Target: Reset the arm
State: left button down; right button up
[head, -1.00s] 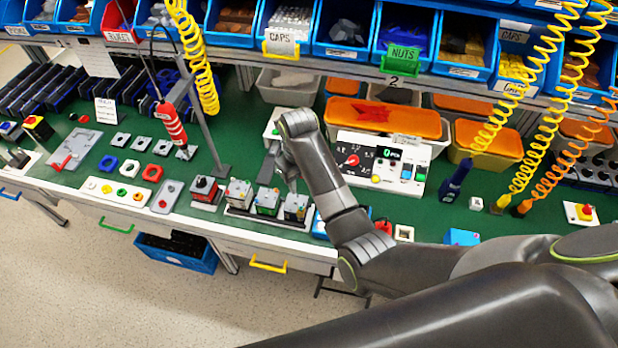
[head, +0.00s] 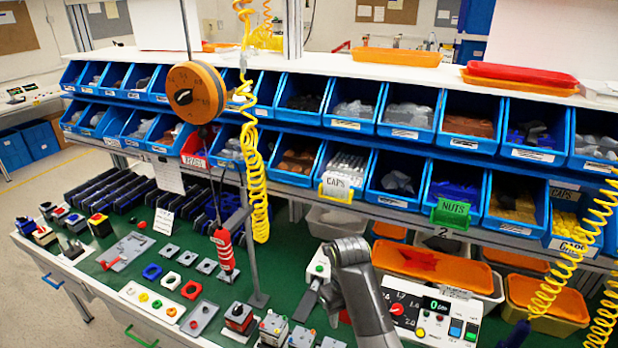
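My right arm comes up from the bottom edge of the head view and bends over at a grey elbow. My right gripper (head: 334,304) hangs down over the green bench top, near the small boxes at the front. Its fingertips are small and dark here, so I cannot tell whether it is open or shut. A white control panel (head: 436,316) with a red rotary knob (head: 397,309), a green-lit display and coloured buttons stands right of the arm. The arm covers part of its left side. My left gripper is not in view.
Two rows of blue bins (head: 352,108) line the back above the bench. A yellow coiled hose (head: 255,180) and a red tool (head: 223,249) hang left of the arm. Several small boxes (head: 273,327) stand at the front. Orange-lidded bins (head: 548,296) stand at right.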

jog(key=s+d+f+n+t, duration=0.1)
jog(key=s+d+f+n, duration=0.3)
jog(key=s+d+n, duration=0.25)
jog(key=s+d+f+n+t, duration=0.1)
jog(key=s+d+f+n, duration=0.3)
jog(key=s+d+n, duration=0.3)
jog(key=s+d+r+n+t+h, duration=0.1)
jog(key=s+d+r+n, duration=0.2)
jog(key=s+n, duration=0.65)
jog(key=s+d+r+n+t+h, duration=0.1)
jog(key=s+d+r+n, duration=0.2)
jog(key=s+n, duration=0.6)
notch_tip(320, 180, down, 34)
jog(key=d+m+g+b, duration=0.1)
jog(key=g+b, duration=0.1)
jog(key=b, duration=0.6)
jog(key=s+f+b, duration=0.3)
jog(key=s+f, duration=0.4)
jog(key=f, duration=0.3)
jog(key=s+a+f+y+b, duration=0.1)
jog(key=s+f+b, duration=0.2)
jog(key=s+f, duration=0.5)
notch_tip(320, 180, down, 3)
jog(key=shift+s+f+g, duration=0.2)
jog(key=shift+s+g, duration=0.1)
jog(key=shift+g, duration=0.1)
